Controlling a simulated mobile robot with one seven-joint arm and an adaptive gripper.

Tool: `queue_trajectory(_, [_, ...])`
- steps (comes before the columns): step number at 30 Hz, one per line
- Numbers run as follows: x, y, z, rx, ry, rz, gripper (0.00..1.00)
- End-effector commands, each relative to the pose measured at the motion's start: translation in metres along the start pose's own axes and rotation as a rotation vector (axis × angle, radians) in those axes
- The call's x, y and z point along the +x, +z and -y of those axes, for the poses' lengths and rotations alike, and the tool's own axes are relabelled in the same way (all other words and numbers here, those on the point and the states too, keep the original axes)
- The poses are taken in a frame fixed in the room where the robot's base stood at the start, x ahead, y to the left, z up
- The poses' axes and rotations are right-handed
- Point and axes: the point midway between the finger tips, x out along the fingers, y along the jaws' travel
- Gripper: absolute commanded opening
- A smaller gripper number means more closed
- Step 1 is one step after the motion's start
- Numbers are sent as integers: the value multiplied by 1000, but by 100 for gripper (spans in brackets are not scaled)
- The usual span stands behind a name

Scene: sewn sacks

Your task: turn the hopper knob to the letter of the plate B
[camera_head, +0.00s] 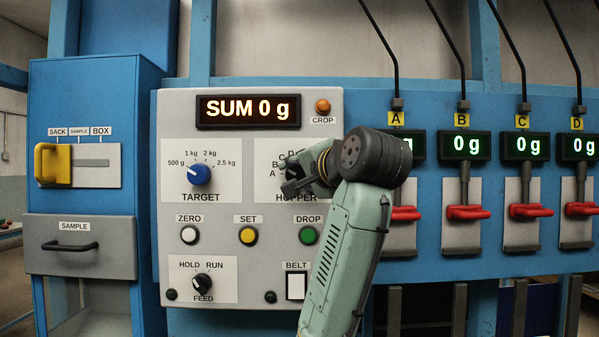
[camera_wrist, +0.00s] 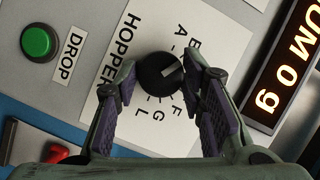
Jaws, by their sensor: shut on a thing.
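The hopper knob (camera_wrist: 158,75) is round and black with a white pointer line. In the wrist view the line points right and slightly up, toward letters hidden behind my right finger. A and B (camera_wrist: 194,43) show above it, F, G and L below. My gripper (camera_wrist: 160,67) is shut on the knob, one finger on each side. In the head view my gripper (camera_head: 297,186) covers the knob and part of the HOPPER dial plate (camera_head: 263,188). The yellow plate B (camera_head: 462,119) hangs over a display reading 0 g.
The TARGET knob (camera_head: 200,173) is left of the dial. The green DROP button (camera_head: 309,235) is just below it, close to my arm. The SUM display (camera_head: 248,109) reads 0 g. Several red handles (camera_head: 468,211) stand to the right.

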Motion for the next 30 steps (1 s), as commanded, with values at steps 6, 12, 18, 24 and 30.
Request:
queue_trajectory(6, [-1, -1, 2, -42, 15, 1, 9])
queue_trajectory(12, [0, -1, 2, -49, 18, 1, 9])
queue_trajectory(18, [0, -1, 2, -49, 17, 1, 9])
queue_trajectory(24, [0, -1, 1, -48, 17, 2, 47])
queue_trajectory(30, [0, 0, 1, -47, 18, 3, 56])
